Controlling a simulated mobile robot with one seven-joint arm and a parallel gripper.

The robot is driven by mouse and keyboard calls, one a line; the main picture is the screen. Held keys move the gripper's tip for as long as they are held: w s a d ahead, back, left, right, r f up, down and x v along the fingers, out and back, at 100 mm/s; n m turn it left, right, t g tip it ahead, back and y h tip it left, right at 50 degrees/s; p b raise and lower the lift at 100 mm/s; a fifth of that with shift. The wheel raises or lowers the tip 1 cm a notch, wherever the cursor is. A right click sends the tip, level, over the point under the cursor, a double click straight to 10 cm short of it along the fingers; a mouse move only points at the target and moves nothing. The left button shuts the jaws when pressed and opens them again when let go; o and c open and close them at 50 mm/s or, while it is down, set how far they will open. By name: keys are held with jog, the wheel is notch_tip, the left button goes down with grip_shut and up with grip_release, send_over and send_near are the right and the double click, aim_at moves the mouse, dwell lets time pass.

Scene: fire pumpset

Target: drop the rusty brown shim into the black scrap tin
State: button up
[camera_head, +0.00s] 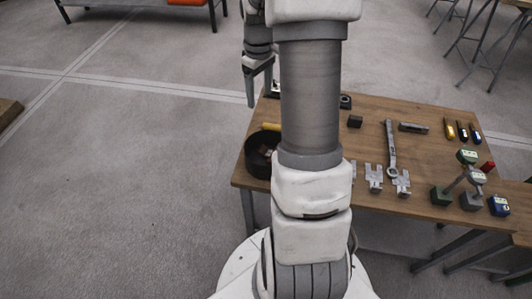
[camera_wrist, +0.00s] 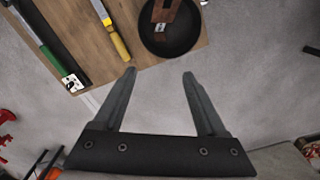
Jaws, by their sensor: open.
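The black scrap tin (camera_head: 254,165) is round and stands at the left end of the wooden table, partly hidden behind my arm. In the wrist view the tin (camera_wrist: 178,45) shows at the top centre. A rusty brown piece, which looks like the shim (camera_wrist: 173,8), lies within the tin's outline, cut off by the picture's top edge. A reddish-brown patch also shows inside the tin in the head view (camera_head: 265,149). My gripper (camera_head: 250,88) is open and empty, off the table's far left corner. Its spread fingers (camera_wrist: 159,73) have only grey floor between them.
The table (camera_head: 330,205) holds grey forked shims (camera_head: 374,177), a wrench (camera_head: 390,150), a dark block (camera_head: 355,121) and several gauges and markers at the right. Yellow-handled (camera_wrist: 119,43) and green-handled (camera_wrist: 52,60) tools lie left of the tin in the wrist view. Floor left of the table is clear.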

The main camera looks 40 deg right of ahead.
jog(key=shift+r, duration=1.95)
